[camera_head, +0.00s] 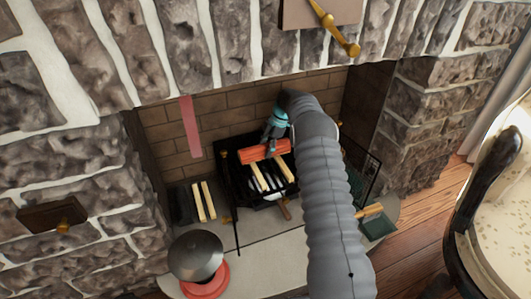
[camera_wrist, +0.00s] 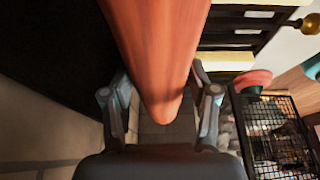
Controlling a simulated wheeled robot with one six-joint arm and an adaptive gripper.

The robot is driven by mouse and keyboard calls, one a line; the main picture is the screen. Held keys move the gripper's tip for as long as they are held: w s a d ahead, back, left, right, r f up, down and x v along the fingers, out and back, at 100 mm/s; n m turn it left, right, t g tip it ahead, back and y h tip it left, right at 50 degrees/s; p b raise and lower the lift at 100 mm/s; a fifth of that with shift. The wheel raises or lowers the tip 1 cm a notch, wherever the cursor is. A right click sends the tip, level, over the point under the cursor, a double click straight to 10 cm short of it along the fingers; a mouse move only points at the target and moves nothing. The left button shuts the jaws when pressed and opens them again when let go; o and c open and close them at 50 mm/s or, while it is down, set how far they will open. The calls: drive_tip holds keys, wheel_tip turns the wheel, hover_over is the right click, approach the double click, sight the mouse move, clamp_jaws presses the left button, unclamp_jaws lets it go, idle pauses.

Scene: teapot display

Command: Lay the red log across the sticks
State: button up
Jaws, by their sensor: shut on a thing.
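The red log (camera_head: 258,151) is in the fireplace at the back of the black grate (camera_head: 236,193). My gripper (camera_head: 272,141) is shut on the log from above, and the log runs left to right across the far ends of two pale sticks (camera_head: 261,178). I cannot tell whether it touches them. In the wrist view the log (camera_wrist: 160,50) fills the middle, between the two fingers of my gripper (camera_wrist: 162,112). Pale sticks (camera_wrist: 228,60) show to its right there. Part of the log's right side is hidden behind my arm in the head view.
Two more pale sticks (camera_head: 203,201) stand at the left of the hearth. A dark pot lid (camera_head: 196,255) and a red round piece (camera_head: 208,280) are at the front left. A mesh screen (camera_wrist: 275,135) stands close by at the right. Stone walls enclose the fireplace.

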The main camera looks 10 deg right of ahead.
drive_tip(key=shift+a+f, duration=0.1)
drive_tip(key=shift+f, duration=1)
drive_tip(key=shift+f, duration=0.15)
drive_tip(key=o, duration=1.6)
drive_tip(key=shift+c, duration=0.2)
drive_tip(key=p+v, duration=0.1)
drive_tip(key=v, duration=1.1)
